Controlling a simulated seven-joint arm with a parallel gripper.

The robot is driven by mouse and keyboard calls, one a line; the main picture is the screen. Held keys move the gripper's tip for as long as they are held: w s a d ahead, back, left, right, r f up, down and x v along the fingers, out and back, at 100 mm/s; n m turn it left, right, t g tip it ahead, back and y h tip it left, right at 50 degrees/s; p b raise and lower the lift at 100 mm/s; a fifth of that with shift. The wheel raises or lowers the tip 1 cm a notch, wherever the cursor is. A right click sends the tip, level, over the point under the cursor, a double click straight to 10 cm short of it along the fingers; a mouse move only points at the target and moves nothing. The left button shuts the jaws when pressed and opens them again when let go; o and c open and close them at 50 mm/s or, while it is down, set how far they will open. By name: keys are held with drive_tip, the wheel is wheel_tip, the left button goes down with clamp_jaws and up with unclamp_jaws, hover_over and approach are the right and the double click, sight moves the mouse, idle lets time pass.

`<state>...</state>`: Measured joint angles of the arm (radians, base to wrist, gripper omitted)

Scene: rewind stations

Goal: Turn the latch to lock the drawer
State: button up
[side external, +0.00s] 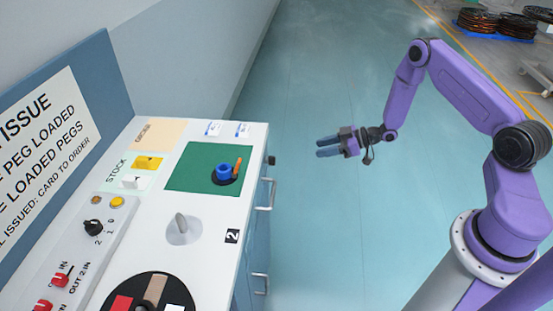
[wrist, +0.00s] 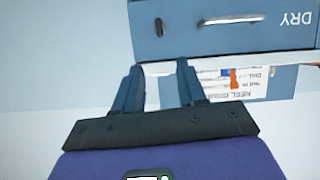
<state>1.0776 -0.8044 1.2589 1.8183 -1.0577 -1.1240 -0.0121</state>
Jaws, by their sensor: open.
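The drawer front (wrist: 285,18) is a blue panel marked DRY, seen upside down in the wrist view; it looks flush with the cabinet. The latch (wrist: 159,27) is a small dark oval knob on it, with its long side upright in that picture. In the side view the latch (side external: 271,160) is a small dark knob beyond the upper pull handle (side external: 267,195). My gripper (side external: 318,147) is open and empty, in free air to the right of the cabinet front and apart from the latch. Its two fingers (wrist: 160,65) point toward the cabinet in the wrist view.
The white bench top (side external: 215,210) carries a green mat (side external: 196,168) with a blue ring (side external: 225,172) and an orange peg (side external: 238,165), plus a grey knob (side external: 182,226) and a switch panel (side external: 95,245). A lower handle (side external: 261,284) juts out. The floor between arm and cabinet is clear.

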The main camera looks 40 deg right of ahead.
approach(270, 161)
drive_tip(key=x, duration=0.7)
drive_tip(key=shift+w+f, duration=0.2)
drive_tip(key=shift+w, duration=0.3)
clamp_jaws()
